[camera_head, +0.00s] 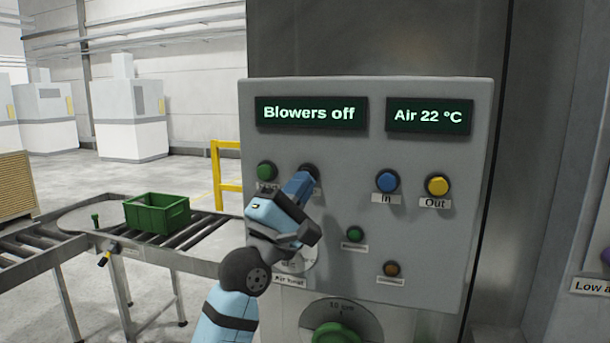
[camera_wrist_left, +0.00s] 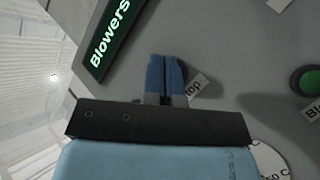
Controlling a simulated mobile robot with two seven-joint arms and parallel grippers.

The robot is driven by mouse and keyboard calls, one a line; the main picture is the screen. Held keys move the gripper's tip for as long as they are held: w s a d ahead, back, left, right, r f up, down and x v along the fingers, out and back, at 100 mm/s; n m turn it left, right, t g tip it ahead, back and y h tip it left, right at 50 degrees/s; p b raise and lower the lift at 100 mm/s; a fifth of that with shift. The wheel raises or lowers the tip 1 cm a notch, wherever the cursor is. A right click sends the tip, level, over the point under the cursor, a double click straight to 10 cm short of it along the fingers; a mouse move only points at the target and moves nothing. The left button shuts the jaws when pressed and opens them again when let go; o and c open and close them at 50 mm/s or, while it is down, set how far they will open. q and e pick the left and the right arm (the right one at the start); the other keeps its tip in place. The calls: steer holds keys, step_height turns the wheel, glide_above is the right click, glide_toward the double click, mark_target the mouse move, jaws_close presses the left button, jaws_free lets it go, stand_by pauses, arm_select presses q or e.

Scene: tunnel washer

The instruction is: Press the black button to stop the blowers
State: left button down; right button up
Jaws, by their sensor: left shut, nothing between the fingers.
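The grey control panel (camera_head: 335,225) carries a lit display (camera_head: 311,113) that reads "Blowers off". The black button (camera_head: 310,168) shows only as a dark rim behind my left gripper's fingertips. My left gripper (camera_head: 304,180) is shut and empty, its blue fingers pointing at that button and covering most of it. In the left wrist view the closed fingers (camera_wrist_left: 165,72) meet the panel beside a label (camera_wrist_left: 197,88) ending in "top", and the button is hidden. I cannot tell whether the fingertips touch it. My right gripper is not in view.
A green button (camera_head: 266,171) is just left of the fingers. Blue (camera_head: 387,181) and yellow (camera_head: 437,185) buttons sit to the right. Smaller green (camera_head: 355,234) and orange (camera_head: 391,269) buttons are below. A green crate (camera_head: 157,213) stands on the roller conveyor at left.

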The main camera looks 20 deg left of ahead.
arm_select(q)
steer(key=shift+s, duration=0.45)
steer(key=shift+s+a+p, duration=0.15)
steer(key=shift+s+p, duration=0.8)
steer(key=shift+s, duration=1.55)
